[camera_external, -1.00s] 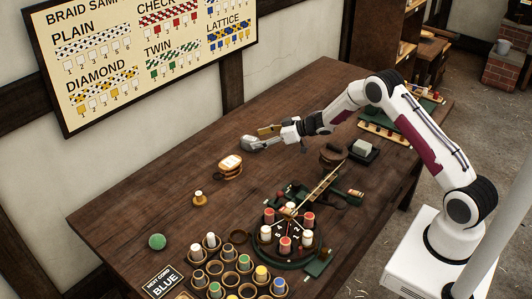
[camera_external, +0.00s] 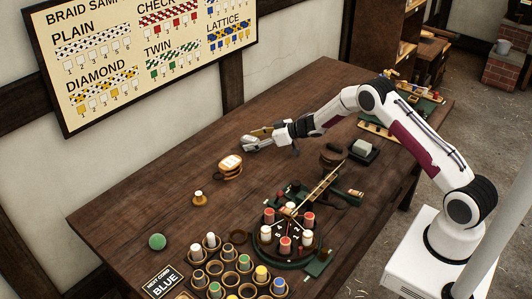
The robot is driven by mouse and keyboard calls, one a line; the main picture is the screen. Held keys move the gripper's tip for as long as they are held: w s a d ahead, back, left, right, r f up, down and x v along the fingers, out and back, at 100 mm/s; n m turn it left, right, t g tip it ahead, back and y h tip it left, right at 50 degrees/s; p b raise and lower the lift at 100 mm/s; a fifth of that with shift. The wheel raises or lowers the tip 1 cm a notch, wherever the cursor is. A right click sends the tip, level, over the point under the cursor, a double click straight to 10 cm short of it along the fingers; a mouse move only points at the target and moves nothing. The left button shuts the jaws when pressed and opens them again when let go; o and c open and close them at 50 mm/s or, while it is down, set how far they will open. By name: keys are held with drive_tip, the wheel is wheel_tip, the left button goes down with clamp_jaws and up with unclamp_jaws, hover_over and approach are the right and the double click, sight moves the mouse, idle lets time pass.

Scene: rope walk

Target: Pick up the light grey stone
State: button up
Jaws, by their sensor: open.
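A pale grey block, which looks like the light grey stone (camera_external: 363,146), sits on a dark flat base (camera_external: 374,158) on the right part of the table. My gripper (camera_external: 257,140) is over the back middle of the table, well to the left of the stone. Its fingers point left and are apart, and I see nothing held between them. The gap between the fingers and the tabletop is hard to judge.
A braiding stand with bobbins (camera_external: 286,238), several cups of pegs (camera_external: 228,251) and a green ball (camera_external: 157,241) occupy the front. The table's (camera_external: 155,197) back left is clear.

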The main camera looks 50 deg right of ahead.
sight(253, 139)
drive_tip(key=c, duration=1.5)
drive_tip(key=shift+r, duration=0.1)
drive_tip(key=shift+r, duration=5)
